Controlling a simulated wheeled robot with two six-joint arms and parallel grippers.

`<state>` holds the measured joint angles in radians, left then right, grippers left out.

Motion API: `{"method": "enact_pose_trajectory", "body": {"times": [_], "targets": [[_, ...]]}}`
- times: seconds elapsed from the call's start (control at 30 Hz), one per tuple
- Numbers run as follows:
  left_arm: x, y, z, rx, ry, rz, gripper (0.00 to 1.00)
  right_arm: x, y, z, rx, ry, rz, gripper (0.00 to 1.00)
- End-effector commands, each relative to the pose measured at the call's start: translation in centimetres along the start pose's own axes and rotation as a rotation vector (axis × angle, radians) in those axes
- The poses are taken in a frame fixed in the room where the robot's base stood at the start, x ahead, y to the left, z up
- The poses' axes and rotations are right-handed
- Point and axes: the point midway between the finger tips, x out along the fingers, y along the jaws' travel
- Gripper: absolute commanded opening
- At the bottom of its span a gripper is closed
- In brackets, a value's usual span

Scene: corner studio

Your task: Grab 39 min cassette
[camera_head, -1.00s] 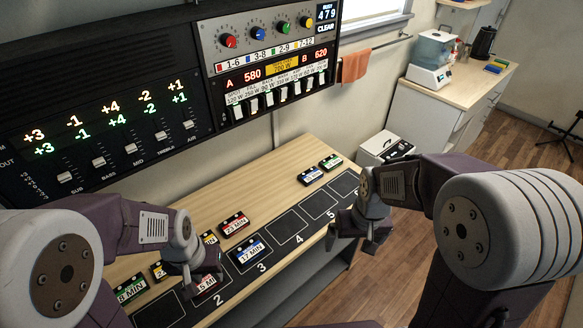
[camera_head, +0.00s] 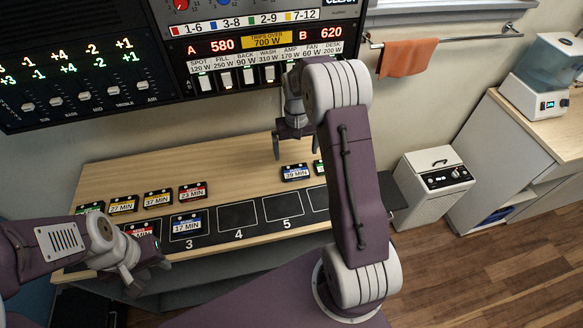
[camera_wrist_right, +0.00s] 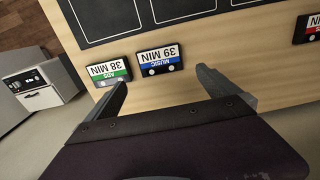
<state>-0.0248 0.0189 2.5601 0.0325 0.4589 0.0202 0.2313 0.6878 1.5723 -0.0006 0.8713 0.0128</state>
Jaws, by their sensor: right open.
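The 39 min cassette (camera_head: 295,173) has a blue label band and lies on the wooden table, behind the numbered slots. In the right wrist view the 39 min cassette (camera_wrist_right: 159,60) reads "MUSIC 39 MIN" and lies ahead of the fingers, nearer the middle. My right gripper (camera_head: 294,147) is open and empty above the table, just behind the cassette. It also shows in the right wrist view (camera_wrist_right: 160,98). My left gripper (camera_head: 147,277) is near the table's front left edge; its fingers are too small to judge.
The green 38 min cassette (camera_wrist_right: 109,71) lies close beside the 39 min one. Several cassettes, such as the red 23 min one (camera_head: 192,192), lie left. A 17 min cassette (camera_head: 187,225) is in slot 3; slots 4 (camera_head: 238,217) and 5 (camera_head: 283,205) are empty. The control panel stands behind.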

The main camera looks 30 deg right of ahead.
Motion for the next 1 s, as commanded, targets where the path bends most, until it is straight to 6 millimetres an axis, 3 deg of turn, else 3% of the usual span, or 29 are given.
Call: {"method": "enact_pose_trajectory", "body": {"times": [0.17, 0.4, 0.57, 0.8, 1.0], "targets": [[0.0, 0.0, 0.0, 0.0, 0.0, 0.0, 0.36, 0.6, 0.6, 0.2, 0.014, -0.012, 0.0, 1.0], [-0.2, 0.0, 0.0, 0.0, 0.0, 0.0, 0.36, 3.9, 0.5, 0.3, 0.013, -0.013, 0.0, 1.0], [-0.2, 0.0, 0.0, 0.0, 0.0, 0.0, 0.36, 4.5, 0.5, 0.3, 0.013, -0.012, 0.0, 1.0], [-0.6, 0.0, -0.1, 0.0, 0.0, 0.0, 0.36, 8.5, 0.5, 0.4, 0.013, -0.014, 0.0, 1.0], [-0.6, 0.0, -0.1, 0.0, 0.0, 0.0, 0.36, 9.5, 0.5, 0.4, 0.013, -0.01, 0.0, 1.0]]}}
